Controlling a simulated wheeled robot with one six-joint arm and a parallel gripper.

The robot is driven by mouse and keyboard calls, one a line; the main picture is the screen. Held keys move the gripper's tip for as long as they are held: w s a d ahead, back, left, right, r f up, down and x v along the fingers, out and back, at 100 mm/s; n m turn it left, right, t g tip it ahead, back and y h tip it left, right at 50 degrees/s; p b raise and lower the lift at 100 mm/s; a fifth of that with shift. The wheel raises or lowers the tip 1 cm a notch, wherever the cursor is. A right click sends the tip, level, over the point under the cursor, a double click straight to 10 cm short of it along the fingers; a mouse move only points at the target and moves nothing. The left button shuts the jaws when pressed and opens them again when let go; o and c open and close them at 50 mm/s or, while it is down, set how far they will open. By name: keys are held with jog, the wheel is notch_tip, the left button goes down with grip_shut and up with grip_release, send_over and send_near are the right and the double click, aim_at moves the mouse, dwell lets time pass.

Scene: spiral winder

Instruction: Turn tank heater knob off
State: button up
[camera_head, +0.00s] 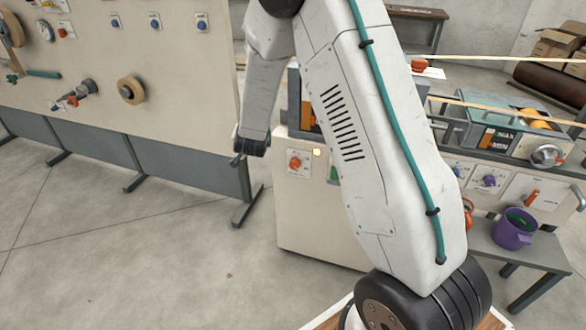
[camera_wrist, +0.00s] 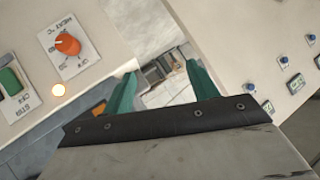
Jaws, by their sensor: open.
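The heater knob (camera_wrist: 67,43) is orange and sits on a white plate marked "HEAT °C" at the upper left of the wrist view. It also shows on the front of a cream cabinet in the head view (camera_head: 294,163).
A green switch (camera_wrist: 10,81) sits near the knob on the same cabinet (camera_head: 320,235). A cream board (camera_head: 120,70) with knobs and wheels stands at left. A grey bench (camera_head: 520,250) with a purple bucket (camera_head: 512,230) is at right. Open floor lies at front left.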

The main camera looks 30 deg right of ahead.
jog(key=d+f+m+h, duration=0.2)
jog(key=d+f+h, duration=0.35)
jog(key=f, duration=0.55)
jog(key=m+h, duration=0.1)
jog(key=h, duration=0.3)
send_near(294, 166)
jog(key=x, duration=0.9)
jog(key=shift+w+d+f, duration=0.1)
jog(key=shift+w+d, duration=0.05)
jog(key=shift+w, duration=0.05)
jog(key=c, duration=1)
